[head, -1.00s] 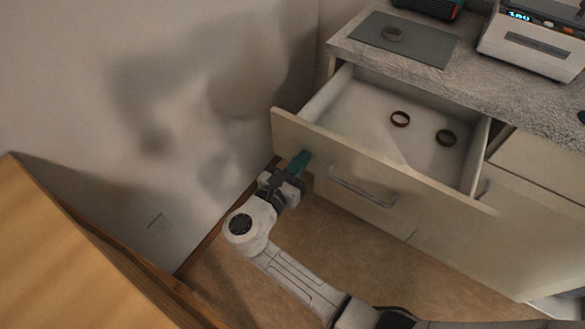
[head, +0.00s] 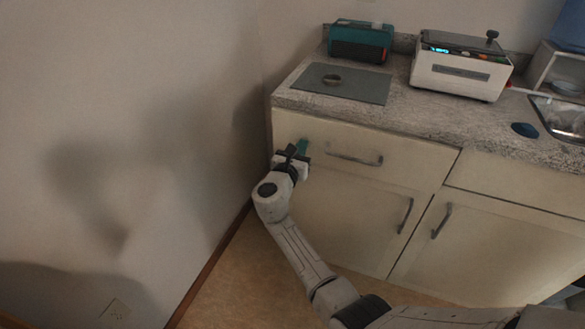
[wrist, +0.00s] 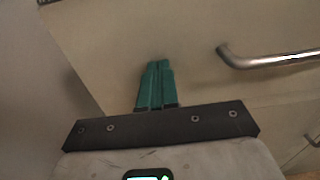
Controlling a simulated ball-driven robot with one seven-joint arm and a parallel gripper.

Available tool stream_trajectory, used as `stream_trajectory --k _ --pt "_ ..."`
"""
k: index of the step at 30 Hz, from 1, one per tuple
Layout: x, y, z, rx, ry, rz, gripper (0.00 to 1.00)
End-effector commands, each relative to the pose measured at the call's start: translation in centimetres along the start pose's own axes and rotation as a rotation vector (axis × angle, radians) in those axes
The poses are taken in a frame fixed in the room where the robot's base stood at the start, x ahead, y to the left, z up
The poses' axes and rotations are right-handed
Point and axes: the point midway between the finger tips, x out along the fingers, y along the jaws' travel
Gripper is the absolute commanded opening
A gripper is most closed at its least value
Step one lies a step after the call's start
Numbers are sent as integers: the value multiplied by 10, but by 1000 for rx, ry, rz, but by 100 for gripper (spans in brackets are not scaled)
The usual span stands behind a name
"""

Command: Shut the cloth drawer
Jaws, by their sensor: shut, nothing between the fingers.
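The cloth drawer (head: 400,160) is at the top left of the cabinet, under the counter. Its front sits flush with the cabinet face, and its inside is hidden. Its curved metal handle (head: 355,158) shows in the head view and at the upper right of the wrist view (wrist: 270,60). My gripper (head: 302,147) is shut and empty, left of the handle. In the wrist view its green fingertips (wrist: 155,72) are together against or very near the drawer front; I cannot tell if they touch.
A sink (head: 565,118) is at right. The wall (head: 130,120) is close on the left.

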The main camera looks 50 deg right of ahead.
Motion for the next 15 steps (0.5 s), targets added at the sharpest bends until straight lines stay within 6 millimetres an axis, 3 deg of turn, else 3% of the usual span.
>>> stream_trajectory --k 6,15 --pt "25 0 -1 0 -1 -2 0" --pt "34 1 1 1 1 3 0"
